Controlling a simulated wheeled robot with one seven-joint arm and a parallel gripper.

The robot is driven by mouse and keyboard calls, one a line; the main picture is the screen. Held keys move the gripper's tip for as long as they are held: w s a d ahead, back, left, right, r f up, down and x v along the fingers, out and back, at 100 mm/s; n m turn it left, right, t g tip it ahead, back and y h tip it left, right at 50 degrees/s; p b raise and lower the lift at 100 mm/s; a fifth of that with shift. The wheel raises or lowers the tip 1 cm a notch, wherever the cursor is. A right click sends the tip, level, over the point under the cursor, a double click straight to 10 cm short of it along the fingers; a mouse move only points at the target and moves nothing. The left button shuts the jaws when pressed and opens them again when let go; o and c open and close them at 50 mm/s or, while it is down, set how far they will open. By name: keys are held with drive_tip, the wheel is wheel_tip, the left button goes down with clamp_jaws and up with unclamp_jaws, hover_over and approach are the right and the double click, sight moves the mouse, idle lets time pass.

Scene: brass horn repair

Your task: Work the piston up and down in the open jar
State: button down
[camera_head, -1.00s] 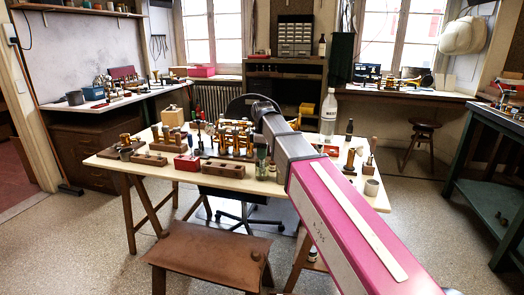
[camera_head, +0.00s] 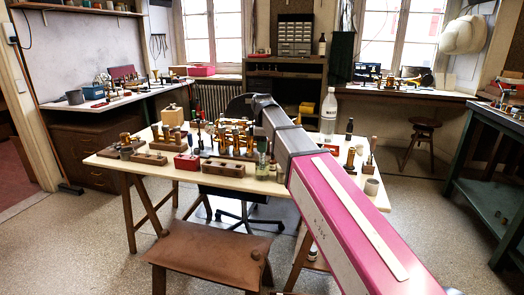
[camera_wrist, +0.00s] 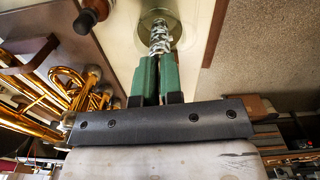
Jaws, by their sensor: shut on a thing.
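My gripper (camera_wrist: 157,80) has green fingers, closed together on a silvery piston (camera_wrist: 160,40) with holes in its wall. The open glass jar (camera_wrist: 175,14) is just beyond the fingertips in the wrist view, and the piston's far end is over or within its round mouth. How deep the piston sits I cannot tell. In the head view the jar (camera_head: 262,171) stands near the front edge of the table, with pale greenish contents. My gripper is above it there, small and partly hidden by my arm.
The wooden table (camera_head: 228,177) is crowded. A rack of brass parts (camera_head: 232,140), a red box (camera_head: 187,161) and a wooden block (camera_head: 226,168) stand left of the jar. A white bottle (camera_head: 328,115) stands behind at right. A brown stool (camera_head: 205,258) stands in front.

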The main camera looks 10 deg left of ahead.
drive_tip(key=shift+r, duration=0.1)
drive_tip(key=shift+r, duration=3.75)
